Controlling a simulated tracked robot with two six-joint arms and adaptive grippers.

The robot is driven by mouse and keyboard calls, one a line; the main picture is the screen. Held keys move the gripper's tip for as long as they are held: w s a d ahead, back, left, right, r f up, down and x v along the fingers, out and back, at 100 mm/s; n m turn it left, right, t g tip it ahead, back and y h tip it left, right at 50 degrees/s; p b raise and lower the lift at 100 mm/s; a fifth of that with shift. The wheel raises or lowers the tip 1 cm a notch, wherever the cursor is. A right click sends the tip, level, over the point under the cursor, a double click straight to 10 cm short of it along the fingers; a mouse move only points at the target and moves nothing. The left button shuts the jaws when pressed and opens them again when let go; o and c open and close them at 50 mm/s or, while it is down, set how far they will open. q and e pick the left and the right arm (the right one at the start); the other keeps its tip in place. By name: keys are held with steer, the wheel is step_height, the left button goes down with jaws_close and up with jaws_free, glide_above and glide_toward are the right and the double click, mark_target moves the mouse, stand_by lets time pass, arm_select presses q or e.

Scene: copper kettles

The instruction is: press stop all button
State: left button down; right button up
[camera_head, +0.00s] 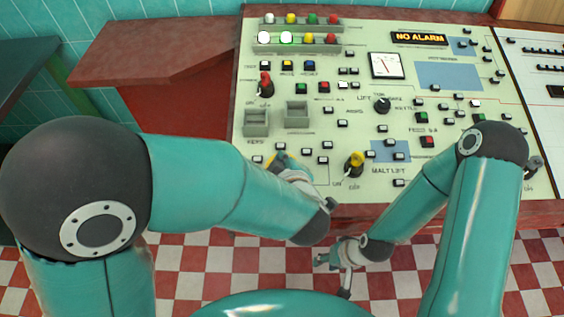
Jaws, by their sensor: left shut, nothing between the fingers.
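The pale control panel (350,110) carries many buttons, knobs and lamps. My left gripper (277,160) is shut and empty, low over the panel's lower left part. A bit of yellow (257,159) shows beside its fingertips; the rest of what lies there is hidden by the gripper, and I cannot tell whether they touch. No label reading stop all is legible. My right gripper (332,276) hangs in front of the panel's near edge, above the floor, with its fingers apart and nothing between them.
A yellow knob (355,161), a dark knob (382,104) and a red-topped lever (265,84) stand up from the panel. Two grey recessed boxes (256,122) lie just beyond my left gripper. A red ledge (160,50) is at the back left. The checkered floor (205,262) is clear.

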arm_select(q)
steer(key=shift+f, duration=0.1)
steer(key=shift+f+b, duration=0.25)
steer(key=shift+b, duration=0.05)
steer(key=shift+w+f, duration=0.1)
steer(key=shift+f, duration=0.25)
stand_by(0.7)
steer(key=shift+r, duration=0.15)
steer(key=shift+r+p, duration=0.5)
steer(key=shift+r, duration=0.15)
steer(key=r+p, duration=0.2)
steer(key=s+r+p, duration=0.1)
steer(key=r+p, duration=0.1)
steer(key=r, duration=0.1)
steer(key=shift+s, duration=0.15)
stand_by(0.4)
stand_by(0.5)
